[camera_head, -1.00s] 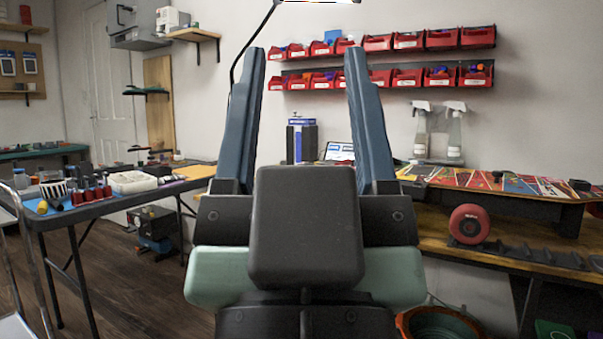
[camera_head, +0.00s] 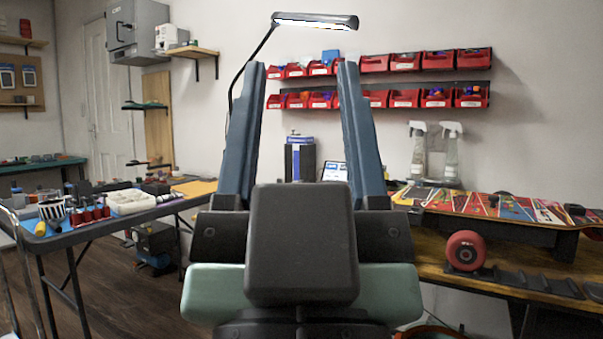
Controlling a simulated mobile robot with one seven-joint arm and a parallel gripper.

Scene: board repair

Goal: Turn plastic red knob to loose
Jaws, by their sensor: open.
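My gripper (camera_head: 301,66) is large in the centre of the head view, its two blue fingers pointing up and apart with nothing between them. It is open and empty. I cannot make out a plastic red knob for certain. A round red wheel-like part (camera_head: 466,251) sits at the front of the wooden workbench (camera_head: 440,272), to the right of my gripper and apart from it. My gripper and wrist hide the middle of the bench.
A skateboard deck (camera_head: 520,209) lies on the bench at right, near two spray bottles (camera_head: 451,155). A blue-and-black can (camera_head: 300,160) shows between the fingers. Red wall bins (camera_head: 405,98) hang behind. A cluttered table (camera_head: 90,226) stands left. A lamp (camera_head: 315,20) is overhead.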

